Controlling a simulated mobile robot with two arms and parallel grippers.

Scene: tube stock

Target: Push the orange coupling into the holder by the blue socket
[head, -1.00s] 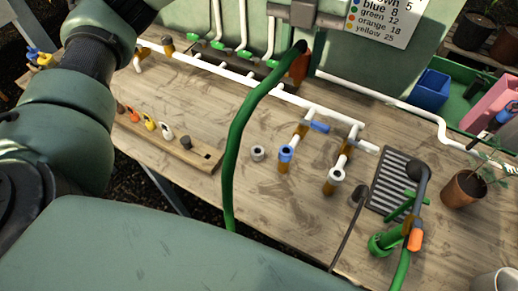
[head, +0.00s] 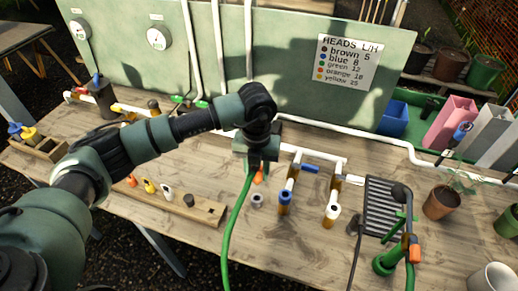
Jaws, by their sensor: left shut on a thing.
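My left gripper (head: 257,158) is shut on the orange coupling (head: 259,174) at the end of the green hose (head: 236,222). The gripper hides most of the coupling; only a small orange part shows below the jaws. The hose hangs down to the front edge of the table. The coupling shows just above a small grey ring-shaped holder (head: 257,201) on the table; I cannot tell the gap between them. The blue socket (head: 284,197) stands upright on a brass-coloured stub just right of this holder. My right gripper is not in view.
A white-topped socket (head: 332,211) stands farther right. A black drain grate (head: 381,216) and a green sprayer (head: 386,262) with an orange part lie beyond it. A wooden rack (head: 190,207) with coloured heads is at the left. White pipe runs behind. Bare wood lies in front of the sockets.

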